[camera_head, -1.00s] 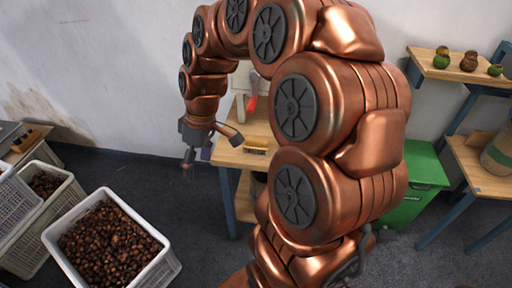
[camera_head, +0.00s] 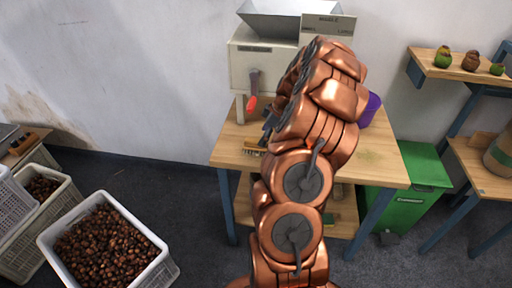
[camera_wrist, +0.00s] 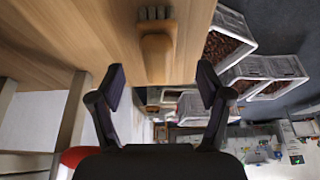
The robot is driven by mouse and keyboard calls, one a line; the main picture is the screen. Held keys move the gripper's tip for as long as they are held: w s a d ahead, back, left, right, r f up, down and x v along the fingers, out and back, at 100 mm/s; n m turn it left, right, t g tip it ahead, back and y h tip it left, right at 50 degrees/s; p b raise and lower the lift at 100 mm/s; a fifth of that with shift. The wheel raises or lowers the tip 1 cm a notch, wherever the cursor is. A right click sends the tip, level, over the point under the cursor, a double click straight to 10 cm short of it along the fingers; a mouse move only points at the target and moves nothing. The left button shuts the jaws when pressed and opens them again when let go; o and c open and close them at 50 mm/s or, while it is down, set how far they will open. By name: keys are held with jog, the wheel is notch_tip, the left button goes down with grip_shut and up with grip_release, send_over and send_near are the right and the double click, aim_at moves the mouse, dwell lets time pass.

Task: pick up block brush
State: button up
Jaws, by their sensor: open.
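The block brush (camera_head: 254,149) lies on the wooden table (camera_head: 376,163), near its left front corner. It has a wooden body with pale bristles. In the wrist view the brush (camera_wrist: 157,48) is ahead of my gripper (camera_wrist: 161,82), centred between the fingers, with its wooden handle end toward me and grey bristles at the far end. My gripper is open and empty, with both fingers apart from the brush. In the head view my arm hides most of the gripper and part of the table.
A pale machine (camera_head: 262,62) with a hopper and a red-ended lever (camera_head: 252,102) stands behind the brush. A purple container (camera_head: 370,108) is right of my arm. A green bin (camera_head: 404,205) stands right of the table. White crates of chestnuts (camera_head: 165,270) are at lower left.

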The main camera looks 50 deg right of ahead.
aim_at(254, 146)
jog(key=shift+p+x, duration=0.3)
jog(key=shift+x, duration=0.8)
jog(key=shift+w+a+f+p, duration=0.3)
jog(key=shift+w+f, duration=0.1)
jog(key=shift+f, duration=0.2)
jog(key=shift+w+a+f+p, duration=0.15)
jog(key=shift+w+f+p, duration=0.25)
jog(key=shift+f, duration=0.2)
jog(key=shift+w+a+f+p, duration=0.25)
jog(key=shift+w+f, duration=0.2)
jog(key=shift+f, duration=0.15)
jog(key=shift+w+f, duration=0.15)
jog(key=shift+f, duration=0.35)
jog(key=c, duration=1.3)
